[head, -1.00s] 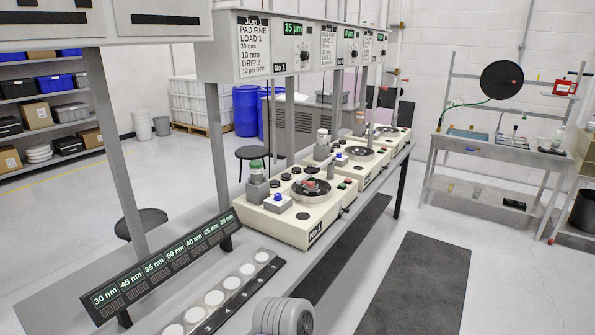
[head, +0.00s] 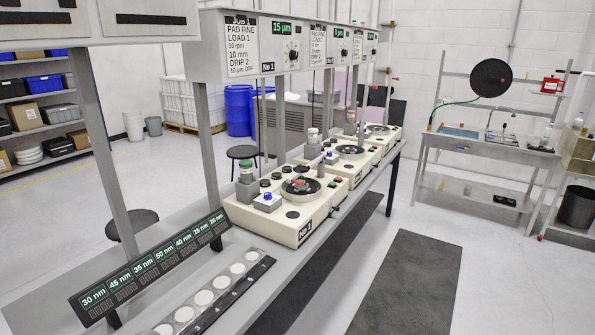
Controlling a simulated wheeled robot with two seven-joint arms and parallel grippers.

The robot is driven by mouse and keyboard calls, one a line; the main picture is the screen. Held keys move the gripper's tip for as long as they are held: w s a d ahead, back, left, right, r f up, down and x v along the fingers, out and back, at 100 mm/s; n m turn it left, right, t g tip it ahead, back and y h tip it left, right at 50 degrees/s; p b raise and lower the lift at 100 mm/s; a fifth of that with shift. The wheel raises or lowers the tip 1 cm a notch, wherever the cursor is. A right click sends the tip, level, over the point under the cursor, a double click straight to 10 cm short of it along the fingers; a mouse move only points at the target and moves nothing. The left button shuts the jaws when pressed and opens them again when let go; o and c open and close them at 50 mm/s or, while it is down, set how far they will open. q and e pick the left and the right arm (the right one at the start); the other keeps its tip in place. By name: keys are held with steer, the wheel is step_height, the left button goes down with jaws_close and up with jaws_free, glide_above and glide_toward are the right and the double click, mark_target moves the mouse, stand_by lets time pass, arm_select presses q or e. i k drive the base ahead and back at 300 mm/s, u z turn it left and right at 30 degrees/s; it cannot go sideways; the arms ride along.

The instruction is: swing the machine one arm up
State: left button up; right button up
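Machine one (head: 309,228), a cream box marked No 1, stands on the long grey bench. A dark round plate (head: 313,191) is on its top, with a small red piece (head: 299,184) over it. Whether its arm is up or down is too small to tell. Neither of my grippers is in view.
More cream machines (head: 352,160) stand farther along the bench (head: 250,314). A slanted nm label rail (head: 150,266) and a strip of white discs (head: 221,282) lie nearer. Grey posts rise behind the machines. A dark floor mat (head: 405,280) lies clear at right.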

mark_target(299, 170)
steer(key=k, duration=0.65)
steer(key=z, duration=0.9)
steer(key=i, duration=2.75)
steer(key=u, duration=0.95)
